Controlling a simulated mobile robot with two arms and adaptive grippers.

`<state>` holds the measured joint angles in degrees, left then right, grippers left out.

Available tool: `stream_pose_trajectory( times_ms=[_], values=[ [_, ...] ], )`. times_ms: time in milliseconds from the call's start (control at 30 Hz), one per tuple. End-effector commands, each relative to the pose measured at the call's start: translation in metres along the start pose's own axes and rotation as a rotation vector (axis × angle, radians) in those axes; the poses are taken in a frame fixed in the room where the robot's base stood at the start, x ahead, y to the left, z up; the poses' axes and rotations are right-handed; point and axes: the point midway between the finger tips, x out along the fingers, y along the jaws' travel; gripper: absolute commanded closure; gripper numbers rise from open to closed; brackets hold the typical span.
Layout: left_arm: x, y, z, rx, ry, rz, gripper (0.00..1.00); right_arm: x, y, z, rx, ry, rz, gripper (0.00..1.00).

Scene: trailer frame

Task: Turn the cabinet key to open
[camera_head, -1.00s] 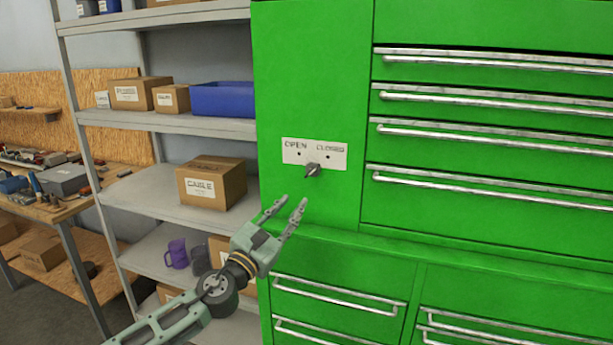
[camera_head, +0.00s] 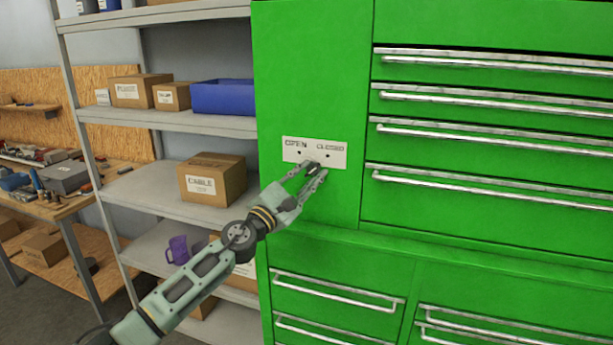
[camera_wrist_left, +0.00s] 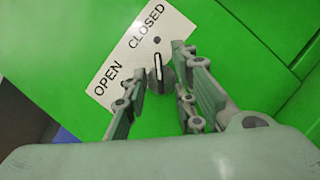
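The green cabinet (camera_head: 312,70) carries a white plate (camera_head: 333,150) marked OPEN on the left and CLOSED on the right; the plate also shows in the left wrist view (camera_wrist_left: 122,70). The dark key (camera_head: 313,168) sits at the plate's lower middle. In the left wrist view the key (camera_wrist_left: 158,74) stands out from its lock between my fingers. My left gripper (camera_head: 309,176) is at the key with its fingers apart on either side of it. In the left wrist view the open left gripper (camera_wrist_left: 153,85) shows gaps around the key. My right gripper is not in view.
Drawers with metal handles (camera_head: 480,136) fill the cabinet's right side, and a ledge (camera_head: 450,250) juts out below. A grey shelf (camera_head: 165,195) stands to the left with a cable box (camera_head: 212,178) and a blue bin (camera_head: 222,97). A workbench (camera_head: 75,205) is farther left.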

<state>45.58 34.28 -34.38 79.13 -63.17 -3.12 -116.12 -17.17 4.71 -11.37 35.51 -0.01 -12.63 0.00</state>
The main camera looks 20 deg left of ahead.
Motion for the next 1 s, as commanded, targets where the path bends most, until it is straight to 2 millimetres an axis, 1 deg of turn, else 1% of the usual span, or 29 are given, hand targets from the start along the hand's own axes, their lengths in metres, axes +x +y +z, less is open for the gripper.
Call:
stream_pose_trajectory(
  times_ms=[100, 133, 400, 767, 1000],
  values=[
    [-0.0002, -0.0001, 0.0, 0.0, 0.0, 0.0, 0.75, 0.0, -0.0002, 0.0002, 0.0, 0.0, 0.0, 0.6],
    [-0.0002, -0.0001, 0.0, 0.0, 0.0, 0.0, 0.77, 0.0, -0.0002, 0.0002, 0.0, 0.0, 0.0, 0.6],
    [-0.0004, -0.0002, -0.0002, -0.001, 0.0, 0.0, 1.0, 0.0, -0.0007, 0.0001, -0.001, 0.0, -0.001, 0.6],
    [-0.0006, -0.0007, -0.0004, -0.005, 0.0, 0.002, 1.0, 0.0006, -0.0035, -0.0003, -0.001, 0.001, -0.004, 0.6],
    [-0.0009, -0.0029, -0.0011, -0.066, 0.0, 0.025, 1.0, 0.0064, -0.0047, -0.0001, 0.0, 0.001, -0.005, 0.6]
  ],
)
